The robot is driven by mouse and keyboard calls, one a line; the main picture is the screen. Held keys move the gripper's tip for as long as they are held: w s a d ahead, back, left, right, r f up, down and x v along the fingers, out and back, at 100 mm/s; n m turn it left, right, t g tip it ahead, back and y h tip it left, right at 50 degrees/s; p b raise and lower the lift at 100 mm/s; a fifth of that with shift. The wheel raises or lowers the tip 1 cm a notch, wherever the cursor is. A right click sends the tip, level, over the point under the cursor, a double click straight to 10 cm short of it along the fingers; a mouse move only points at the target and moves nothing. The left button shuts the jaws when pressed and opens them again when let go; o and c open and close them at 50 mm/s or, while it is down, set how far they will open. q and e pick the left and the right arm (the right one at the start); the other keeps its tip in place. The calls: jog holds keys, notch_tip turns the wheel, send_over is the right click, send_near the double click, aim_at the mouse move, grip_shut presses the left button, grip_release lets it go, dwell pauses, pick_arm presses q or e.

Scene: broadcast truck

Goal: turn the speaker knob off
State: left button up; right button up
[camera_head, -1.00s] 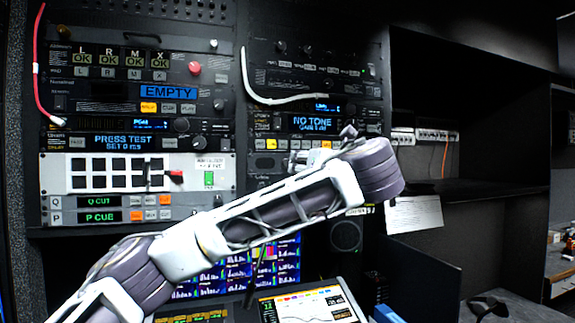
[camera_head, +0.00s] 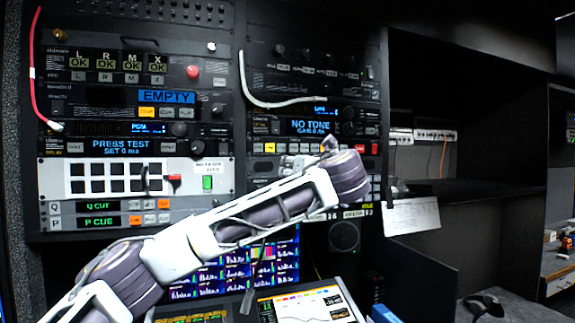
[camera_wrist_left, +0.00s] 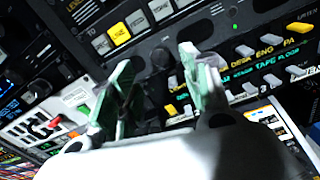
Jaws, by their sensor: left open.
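My left gripper (camera_wrist_left: 158,85) is open in the left wrist view, its two green-grey fingers spread in front of a black rack panel. A dark round knob (camera_wrist_left: 160,58) shows between the fingertips; I see no contact, and its label is not readable, so I cannot tell for sure that it is the speaker knob. In the head view my left arm reaches up from the lower left to the right rack, and its wrist (camera_head: 345,178) hides part of the lower panel. The fingers are mostly hidden there. My right gripper is not in view.
Toggle switches labelled DESK, ENG and PA (camera_wrist_left: 265,45) and lit buttons (camera_wrist_left: 118,33) lie close around the fingers. The NO TONE display (camera_head: 311,126) is above the wrist. A white cable (camera_head: 270,103) hangs on the right rack. Monitors (camera_head: 200,280) stand below the arm.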

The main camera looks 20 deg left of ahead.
aim_at(287, 167)
pick_arm(q)
jog(key=p+x, duration=0.1)
jog(key=x, duration=0.4)
jog(key=shift+w+a+p, duration=0.15)
jog(key=shift+w+p, duration=0.05)
jog(key=shift+p, duration=0.1)
jog(key=shift+x, duration=0.75)
grip_shut()
jog(key=shift+n, duration=0.3)
